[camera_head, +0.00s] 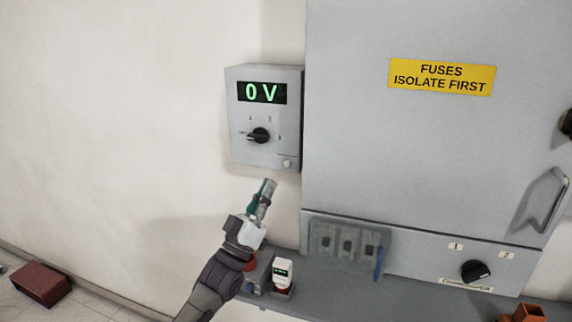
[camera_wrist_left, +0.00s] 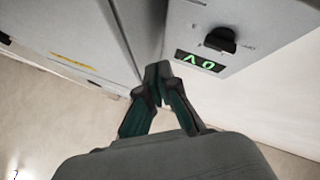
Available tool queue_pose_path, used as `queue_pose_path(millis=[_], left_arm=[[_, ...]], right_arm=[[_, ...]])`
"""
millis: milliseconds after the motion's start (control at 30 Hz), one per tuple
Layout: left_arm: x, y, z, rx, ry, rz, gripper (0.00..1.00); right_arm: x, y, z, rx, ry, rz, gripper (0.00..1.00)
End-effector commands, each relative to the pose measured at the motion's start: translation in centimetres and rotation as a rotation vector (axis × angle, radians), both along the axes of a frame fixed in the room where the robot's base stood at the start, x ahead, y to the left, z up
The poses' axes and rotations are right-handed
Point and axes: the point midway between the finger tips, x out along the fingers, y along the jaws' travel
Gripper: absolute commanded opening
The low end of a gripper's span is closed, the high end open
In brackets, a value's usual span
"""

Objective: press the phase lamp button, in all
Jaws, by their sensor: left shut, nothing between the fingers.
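A grey wall box (camera_head: 265,118) carries a green display (camera_head: 262,92) reading "0 V" and a black rotary knob (camera_head: 258,135). A small pale round button (camera_head: 287,163) sits at its lower right corner; I cannot read its label. My left gripper (camera_head: 268,186) is shut and empty, just below the box and apart from it, left of and below the button. In the left wrist view the shut fingertips (camera_wrist_left: 158,72) lie close beside the box, whose display (camera_wrist_left: 199,61) and knob (camera_wrist_left: 220,40) show upside down. The button does not show clearly there. My right gripper is not in view.
A large grey cabinet (camera_head: 350,130) with a yellow "FUSES ISOLATE FIRST" sign (camera_head: 442,77) and a handle (camera_head: 547,200) stands right of the box. A grey shelf (camera_head: 400,295) below holds a small white device (camera_head: 283,272). The wall to the left is clear.

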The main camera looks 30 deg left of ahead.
Motion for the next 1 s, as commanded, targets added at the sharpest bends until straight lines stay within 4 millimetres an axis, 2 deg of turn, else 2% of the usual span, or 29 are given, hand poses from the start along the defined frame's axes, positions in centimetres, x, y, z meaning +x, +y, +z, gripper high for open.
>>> queue_pose_path(millis=[267,433,1000], left_arm=[[0.0,0.0,0.0,0.001,0.001,0.0,0.0],[0.8,0.2,-0.2,0.001,0.001,0.0,0.0],[7.7,1.8,-0.3,0.002,0.001,0.001,0.0]], right_arm=[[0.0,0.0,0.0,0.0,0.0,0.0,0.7],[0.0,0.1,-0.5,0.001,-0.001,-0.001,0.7],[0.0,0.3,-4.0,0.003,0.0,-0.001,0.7]])
